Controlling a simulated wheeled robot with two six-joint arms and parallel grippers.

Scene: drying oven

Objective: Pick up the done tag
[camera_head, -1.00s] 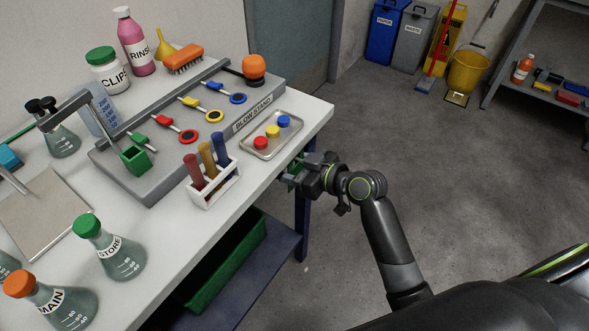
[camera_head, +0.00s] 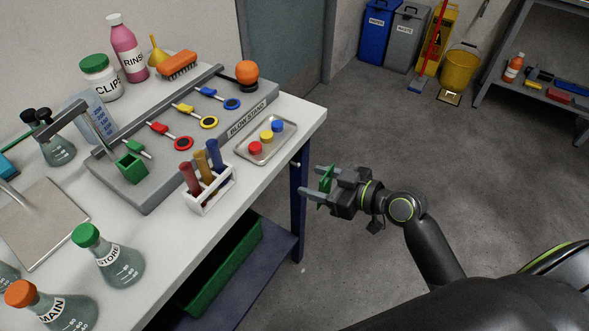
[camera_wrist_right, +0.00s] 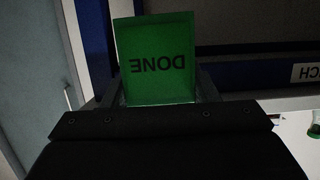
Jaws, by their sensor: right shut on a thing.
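The done tag (camera_wrist_right: 156,62) is a green plate with the word DONE, upside down in the right wrist view. My right gripper (camera_head: 322,187) is shut on it, and the tag's green edge (camera_head: 326,180) shows between the fingers in the head view. The gripper holds it in the air beyond the table's right edge, apart from the table. In the wrist view the finger tips are largely hidden behind the tag and the dark gripper body. My left gripper is not in view.
The white table (camera_head: 240,198) holds a blow stand (camera_head: 160,180), a small tray (camera_head: 290,142), a rack of tubes (camera_head: 214,200) and flasks. A peg (camera_head: 295,164) sticks out of the table's edge near my gripper.

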